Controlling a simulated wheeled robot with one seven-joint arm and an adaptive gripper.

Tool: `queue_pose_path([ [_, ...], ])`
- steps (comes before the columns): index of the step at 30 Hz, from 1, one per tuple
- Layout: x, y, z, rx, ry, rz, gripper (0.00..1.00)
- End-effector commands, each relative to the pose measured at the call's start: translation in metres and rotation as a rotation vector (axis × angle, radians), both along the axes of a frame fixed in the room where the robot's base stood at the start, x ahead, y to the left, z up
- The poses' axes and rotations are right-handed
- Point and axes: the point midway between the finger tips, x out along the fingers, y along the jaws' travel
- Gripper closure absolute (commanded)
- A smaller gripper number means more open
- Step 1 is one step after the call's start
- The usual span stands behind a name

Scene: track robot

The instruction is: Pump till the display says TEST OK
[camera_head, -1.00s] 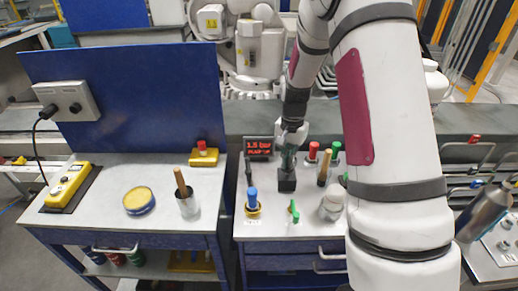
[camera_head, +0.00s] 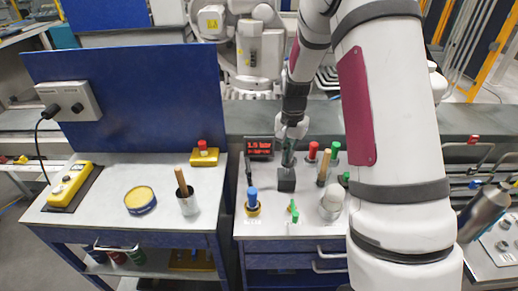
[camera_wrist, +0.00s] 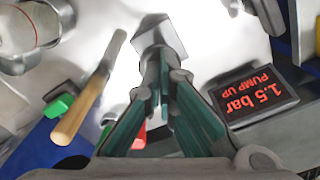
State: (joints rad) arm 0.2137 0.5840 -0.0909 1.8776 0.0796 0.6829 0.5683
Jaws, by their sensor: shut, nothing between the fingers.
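The display (camera_head: 259,147) stands at the back left of the right worktop and reads 1.5 bar in red. In the wrist view the display (camera_wrist: 255,98) reads "1.5 bar" and "PUMP UP". My gripper (camera_head: 288,163) is shut and empty, pointing down over a small dark block (camera_head: 286,181). In the wrist view my fingertips (camera_wrist: 165,65) lie close to this block (camera_wrist: 162,38); I cannot tell whether they touch it. A wooden handle (camera_head: 324,167) stands right of my gripper, apart from it. I cannot tell which part is the pump.
Red-topped (camera_head: 312,150) and green-topped (camera_head: 335,151) posts stand behind the handle. A blue-topped post (camera_head: 252,198), a green lever (camera_head: 294,212) and a pale round-topped part (camera_head: 331,199) stand in front. A blue panel (camera_head: 130,100) rises behind the left bench.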

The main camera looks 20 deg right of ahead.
Motion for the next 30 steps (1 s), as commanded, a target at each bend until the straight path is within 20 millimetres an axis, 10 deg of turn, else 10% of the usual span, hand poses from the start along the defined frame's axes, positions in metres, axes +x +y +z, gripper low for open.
queue_pose_path([
  [18,0.000,0.000,-0.030,0.000,0.001,0.000,1.00],
  [30,0.000,0.000,-0.009,-0.001,-0.001,0.000,1.00],
])
